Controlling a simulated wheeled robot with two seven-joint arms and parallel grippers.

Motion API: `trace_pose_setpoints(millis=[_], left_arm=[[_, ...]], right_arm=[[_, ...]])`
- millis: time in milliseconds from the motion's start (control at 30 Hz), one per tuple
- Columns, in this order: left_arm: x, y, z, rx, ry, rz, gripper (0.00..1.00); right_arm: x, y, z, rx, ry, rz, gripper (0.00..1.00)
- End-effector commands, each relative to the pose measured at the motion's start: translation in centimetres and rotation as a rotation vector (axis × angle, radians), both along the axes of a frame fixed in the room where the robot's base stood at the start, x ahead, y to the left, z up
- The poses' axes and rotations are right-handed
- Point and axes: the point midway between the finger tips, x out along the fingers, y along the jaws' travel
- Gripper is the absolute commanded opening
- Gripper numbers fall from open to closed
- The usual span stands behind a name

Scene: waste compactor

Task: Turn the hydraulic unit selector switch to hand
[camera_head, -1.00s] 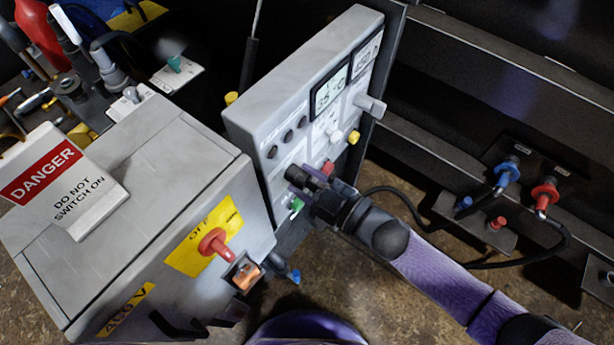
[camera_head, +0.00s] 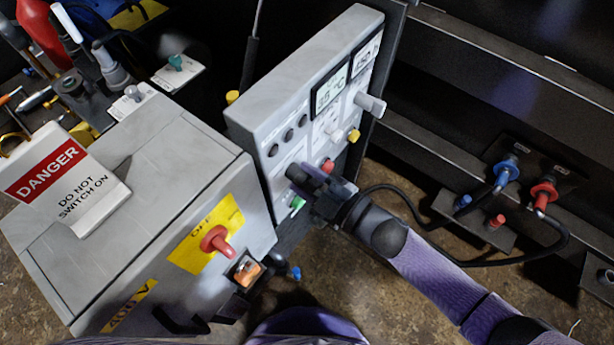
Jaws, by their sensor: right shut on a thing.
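The grey control panel (camera_head: 262,108) stands upright in the middle, with displays, dark round knobs and coloured buttons on its face. My right gripper (camera_head: 303,178) is at the lower part of this face, between the red button (camera_head: 327,166) and the green button (camera_head: 297,202). Its jaws are shut on a small part there, apparently the selector switch, which the fingers hide. Its pointing direction and label cannot be read. My left gripper is not in view.
A grey cabinet (camera_head: 165,160) with a red rotary handle (camera_head: 217,241) stands left of the panel. A danger sign (camera_head: 65,185) lies on its top. A grey knob (camera_head: 370,104) and yellow button (camera_head: 353,136) protrude from the panel. Cables and blue and red connectors lie right.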

Motion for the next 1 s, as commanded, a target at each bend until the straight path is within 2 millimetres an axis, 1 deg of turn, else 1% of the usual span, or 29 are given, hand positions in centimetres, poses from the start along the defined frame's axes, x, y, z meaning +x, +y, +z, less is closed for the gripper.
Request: trace_pose_setpoints(millis=[133, 167, 200, 367, 467, 567, 633, 700, 800, 900, 1000], left_arm=[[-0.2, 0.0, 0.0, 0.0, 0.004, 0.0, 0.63], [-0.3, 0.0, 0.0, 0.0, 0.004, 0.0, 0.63], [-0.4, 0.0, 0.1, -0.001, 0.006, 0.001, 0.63], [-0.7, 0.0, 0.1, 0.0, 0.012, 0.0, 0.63], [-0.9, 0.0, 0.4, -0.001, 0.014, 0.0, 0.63], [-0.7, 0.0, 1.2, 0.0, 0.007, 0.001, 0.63], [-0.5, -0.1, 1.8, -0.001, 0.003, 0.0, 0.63], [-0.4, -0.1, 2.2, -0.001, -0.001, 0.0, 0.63], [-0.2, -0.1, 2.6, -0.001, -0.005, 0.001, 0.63], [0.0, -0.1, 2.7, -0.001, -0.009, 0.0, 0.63], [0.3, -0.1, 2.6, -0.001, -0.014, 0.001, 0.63]], right_arm=[[-0.1, 0.0, -0.1, -0.002, 0.002, 0.0, 0.0], [-0.1, 0.0, -0.1, -0.002, 0.001, 0.001, 0.53], [0.0, 0.0, -0.1, -0.002, 0.001, 0.001, 0.54], [0.0, 0.0, 0.0, -0.001, 0.002, 0.0, 0.54], [-0.3, -0.4, 0.0, -0.001, 0.002, 0.0, 0.54], [-1.5, -2.1, 0.3, -0.002, 0.004, -0.001, 0.54], [-2.7, -3.6, 0.3, -0.003, 0.004, -0.001, 0.54], [-3.7, -5.1, 0.2, -0.003, 0.004, -0.001, 0.54], [-4.9, -6.7, 0.2, -0.002, 0.004, 0.0, 0.54], [-5.6, -7.7, 0.0, -0.002, 0.003, -0.001, 0.54], [-5.9, -8.1, 0.0, -0.002, 0.001, 0.001, 0.54]])
